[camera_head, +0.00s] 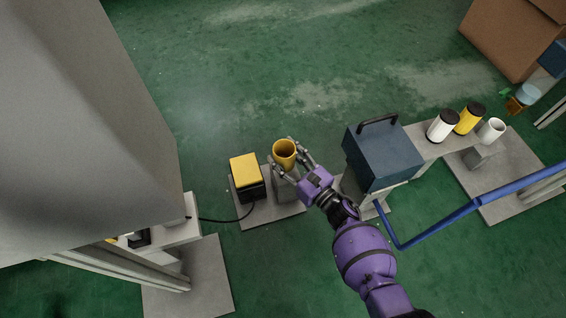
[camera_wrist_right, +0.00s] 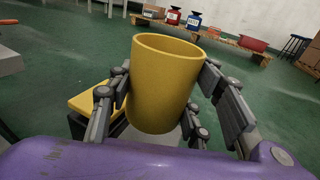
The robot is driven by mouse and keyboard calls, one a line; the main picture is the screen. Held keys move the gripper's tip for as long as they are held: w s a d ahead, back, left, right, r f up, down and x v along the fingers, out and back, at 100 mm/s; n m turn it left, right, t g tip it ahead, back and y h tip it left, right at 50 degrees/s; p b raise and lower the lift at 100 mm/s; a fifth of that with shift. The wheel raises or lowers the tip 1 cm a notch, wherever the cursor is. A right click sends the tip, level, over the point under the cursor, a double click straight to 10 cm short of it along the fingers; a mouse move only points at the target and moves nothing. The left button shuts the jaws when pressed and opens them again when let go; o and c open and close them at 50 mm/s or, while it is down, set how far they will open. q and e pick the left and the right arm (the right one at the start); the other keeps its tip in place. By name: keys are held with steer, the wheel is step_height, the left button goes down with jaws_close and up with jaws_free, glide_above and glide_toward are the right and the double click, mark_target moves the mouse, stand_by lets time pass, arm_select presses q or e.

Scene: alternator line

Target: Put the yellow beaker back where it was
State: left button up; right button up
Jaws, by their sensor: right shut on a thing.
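The yellow beaker (camera_head: 284,152) is open-topped and looks empty. My right gripper (camera_head: 287,163) is shut on it, one finger on each side. In the right wrist view the beaker (camera_wrist_right: 163,85) stands between the fingers of the gripper (camera_wrist_right: 165,100), slightly tilted in the picture. In the head view it appears over a small grey stand beside a yellow-topped box; whether it touches the stand I cannot tell. My left gripper is not in view.
The yellow-topped black box (camera_head: 244,169) with a cable is just left of the beaker. A dark blue toolbox (camera_head: 381,156) stands right of my gripper. White and yellow containers (camera_head: 468,119) stand farther right on a bench. A cardboard box (camera_head: 512,38) is at the top right.

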steer(key=shift+w+a+f+b, duration=0.15)
steer(key=shift+w+f+b, duration=0.15)
steer(key=shift+w+f, duration=0.25)
step_height(320, 180, down, 2)
steer(key=shift+w+a+f+b, duration=0.1)
steer(key=shift+f+b, duration=0.15)
steer(key=shift+b, duration=0.75)
steer(key=shift+f, duration=0.35)
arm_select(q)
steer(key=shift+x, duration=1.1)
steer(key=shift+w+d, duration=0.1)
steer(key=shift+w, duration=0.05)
arm_select(e)
steer(key=shift+f, duration=0.2)
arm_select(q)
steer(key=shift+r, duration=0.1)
arm_select(e)
steer(key=o, duration=1.2)
